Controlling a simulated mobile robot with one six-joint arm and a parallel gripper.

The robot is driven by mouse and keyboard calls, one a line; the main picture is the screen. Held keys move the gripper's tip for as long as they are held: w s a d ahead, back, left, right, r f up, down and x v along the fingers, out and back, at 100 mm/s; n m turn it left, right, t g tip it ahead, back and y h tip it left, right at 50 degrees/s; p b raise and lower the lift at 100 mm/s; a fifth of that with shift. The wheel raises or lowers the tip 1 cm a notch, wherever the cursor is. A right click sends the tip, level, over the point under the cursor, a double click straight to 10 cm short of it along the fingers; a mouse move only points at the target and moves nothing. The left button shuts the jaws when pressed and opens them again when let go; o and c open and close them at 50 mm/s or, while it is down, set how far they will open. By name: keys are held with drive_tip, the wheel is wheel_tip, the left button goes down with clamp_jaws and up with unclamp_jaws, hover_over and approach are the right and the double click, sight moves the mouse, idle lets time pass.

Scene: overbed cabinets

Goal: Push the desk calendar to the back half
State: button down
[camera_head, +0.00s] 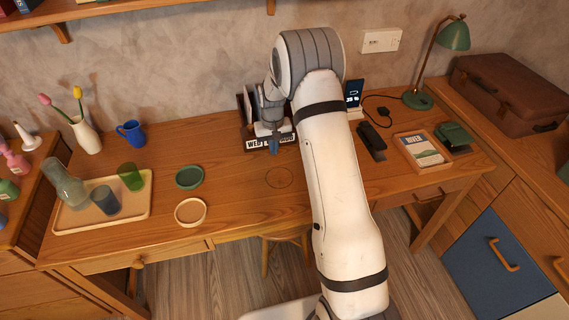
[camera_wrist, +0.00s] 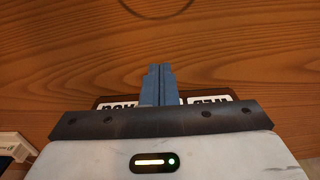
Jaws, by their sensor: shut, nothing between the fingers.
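My gripper (camera_head: 274,151) is shut and empty, pointing down in front of the calendar's middle. The shut fingers also show in the wrist view (camera_wrist: 159,70). I cannot tell if they touch the calendar. A thin dark circle (camera_head: 279,178) marks the desk in front of it.
An upright rack (camera_head: 243,104) stands behind the calendar. A phone stand (camera_head: 354,98), a black object (camera_head: 371,140) and a wooden tray (camera_head: 446,158) lie to the right. A green dish (camera_head: 189,177), a round wooden dish (camera_head: 190,212) and a tray with glasses (camera_head: 136,214) are left. The desk's front middle is clear.

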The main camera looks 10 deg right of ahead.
drive_tip(key=shift+s+r+p, duration=0.3)
drive_tip(key=shift+r, duration=0.2)
drive_tip(key=shift+s+r+p, duration=0.75)
drive_tip(key=shift+s+r, duration=0.95)
drive_tip(key=shift+r, duration=0.3)
drive_tip(key=shift+r, duration=0.1)
drive_tip(key=s+r+t, duration=0.2)
drive_tip(key=s+r, duration=1.7)
drive_tip(key=s, duration=0.1)
drive_tip(key=s+r, duration=0.1)
drive_tip(key=s, duration=1)
drive_tip(key=shift+t, duration=0.3)
